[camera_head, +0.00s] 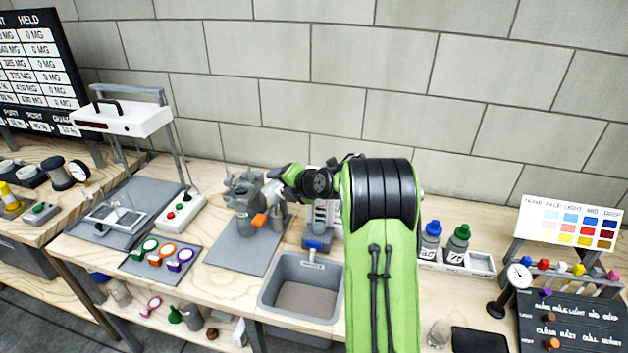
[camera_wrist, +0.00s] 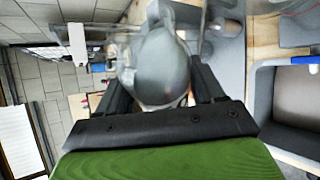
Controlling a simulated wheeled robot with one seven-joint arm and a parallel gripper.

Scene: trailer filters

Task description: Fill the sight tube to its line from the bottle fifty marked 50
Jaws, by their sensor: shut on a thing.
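My gripper (camera_head: 262,196) is over the grey mat left of the sink. In the wrist view my gripper (camera_wrist: 158,88) has its fingers on both sides of a rounded grey bottle-like thing (camera_wrist: 163,62), shut on it. An orange cap or tip (camera_head: 259,220) shows just below the gripper in the head view. No 50 mark can be read on the held thing. A white scaled panel on a blue-fronted base (camera_head: 318,241), perhaps the sight tube, stands behind the sink, partly hidden by my arm. Its line and level cannot be made out.
A blue-capped bottle (camera_head: 430,240) and a green-capped bottle marked 75 (camera_head: 457,244) stand in a white tray right of my arm. The grey sink (camera_head: 270,290) is in front. Coloured rings (camera_head: 162,255) lie on a mat at left. Grey clamp-like fittings (camera_head: 243,186) crowd the gripper.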

